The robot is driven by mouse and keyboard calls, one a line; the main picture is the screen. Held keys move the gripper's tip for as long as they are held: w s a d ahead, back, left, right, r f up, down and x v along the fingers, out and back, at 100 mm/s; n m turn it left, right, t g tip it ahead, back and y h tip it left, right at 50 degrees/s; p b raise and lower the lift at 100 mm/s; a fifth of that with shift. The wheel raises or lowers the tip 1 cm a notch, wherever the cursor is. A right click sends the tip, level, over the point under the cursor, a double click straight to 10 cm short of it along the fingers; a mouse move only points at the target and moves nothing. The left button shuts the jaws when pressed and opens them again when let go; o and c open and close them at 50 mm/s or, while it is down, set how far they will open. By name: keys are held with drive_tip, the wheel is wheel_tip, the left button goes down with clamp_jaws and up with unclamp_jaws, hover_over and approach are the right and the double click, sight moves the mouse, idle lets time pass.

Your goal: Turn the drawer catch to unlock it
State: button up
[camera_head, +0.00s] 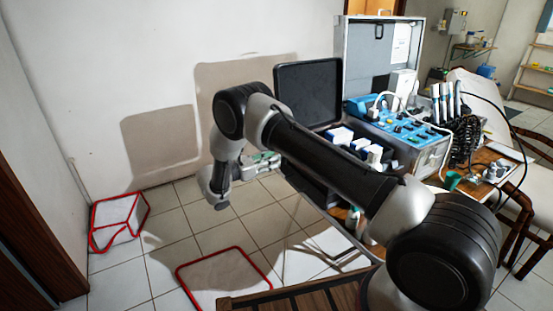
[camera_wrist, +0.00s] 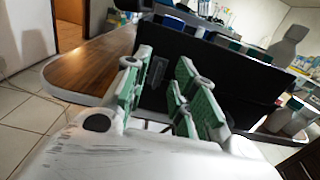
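My gripper (camera_wrist: 162,82) has green-padded fingers and is open, with a clear gap between them. In the head view my gripper (camera_head: 262,164) is partly hidden by my arm and points right, toward the dental case. In the wrist view a black case front (camera_wrist: 238,84) lies ahead of and beyond the fingers. A small dark grey fitting (camera_wrist: 157,72) shows between the fingers on that black face; it may be the drawer catch, but I cannot tell its turn position. I cannot tell whether the fingers touch it. The catch cannot be made out in the head view.
A blue control unit (camera_head: 400,128) and an open grey case lid (camera_head: 371,54) stand at the right. A black screen panel (camera_head: 309,92) stands behind my arm. A wooden surface (camera_wrist: 95,62) is at left in the wrist view.

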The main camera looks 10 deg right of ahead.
drive_tip(key=shift+x, duration=1.45)
clamp_jaws()
drive_tip(key=shift+m, duration=0.3)
drive_tip(key=shift+s+d+f+m, duration=0.1)
drive_tip(key=shift+s+f+m, duration=0.2)
drive_tip(key=shift+m, duration=2.55)
drive_tip(key=shift+s+d+f+m, duration=0.1)
drive_tip(key=shift+s+f+m, duration=0.25)
drive_tip(key=shift+m, duration=2.55)
drive_tip(key=shift+s+d+f+m, duration=0.1)
drive_tip(key=shift+s+f+m, duration=0.2)
drive_tip(key=shift+m, duration=2.55)
